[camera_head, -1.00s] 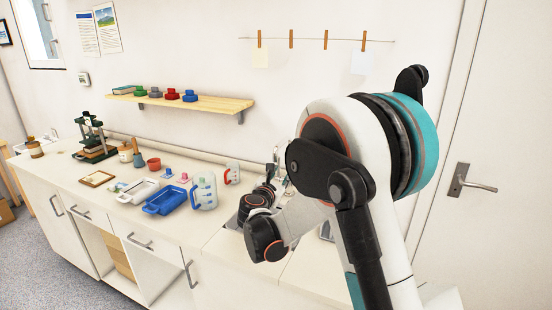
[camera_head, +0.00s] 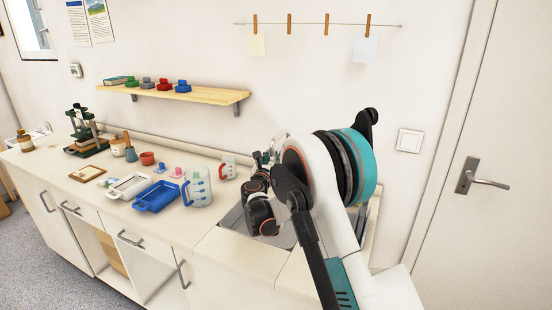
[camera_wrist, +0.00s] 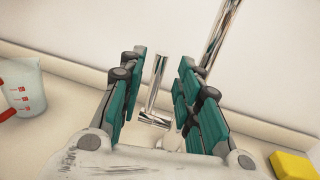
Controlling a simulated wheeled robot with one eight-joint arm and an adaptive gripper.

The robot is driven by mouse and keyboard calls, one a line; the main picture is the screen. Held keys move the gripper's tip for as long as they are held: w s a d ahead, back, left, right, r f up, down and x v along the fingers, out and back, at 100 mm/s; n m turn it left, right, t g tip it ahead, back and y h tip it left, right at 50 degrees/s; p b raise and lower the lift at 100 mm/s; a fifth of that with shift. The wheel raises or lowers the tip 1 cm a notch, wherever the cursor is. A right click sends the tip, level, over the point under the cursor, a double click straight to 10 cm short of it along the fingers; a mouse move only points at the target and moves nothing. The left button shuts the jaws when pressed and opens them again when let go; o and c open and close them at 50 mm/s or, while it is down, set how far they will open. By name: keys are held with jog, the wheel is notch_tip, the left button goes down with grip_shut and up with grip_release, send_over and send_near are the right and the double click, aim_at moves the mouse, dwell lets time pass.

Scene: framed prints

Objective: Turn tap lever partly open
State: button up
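The chrome tap shows in the wrist view. Its short lever (camera_wrist: 157,84) stands between the fingers of my gripper (camera_wrist: 160,82), nearer the left finger, above a chrome joint at its lower end. A longer chrome tube, which looks like the spout (camera_wrist: 219,35), rises to the upper right, beyond the right finger. My gripper is open, with green finger pads on both sides of the lever; I see no clear contact. In the head view my arm largely hides the gripper and the tap over the sink (camera_head: 233,221).
A measuring jug with red marks (camera_wrist: 22,85) stands left of my gripper, and a yellow block (camera_wrist: 291,165) lies at lower right. A blue-handled jug (camera_head: 198,188), a blue tray (camera_head: 157,196) and a white tray (camera_head: 128,186) stand left of the sink. The wall is close behind the tap.

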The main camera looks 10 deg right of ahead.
jog(key=shift+b+x, duration=0.55)
jog(key=shift+x, duration=1.8)
grip_shut()
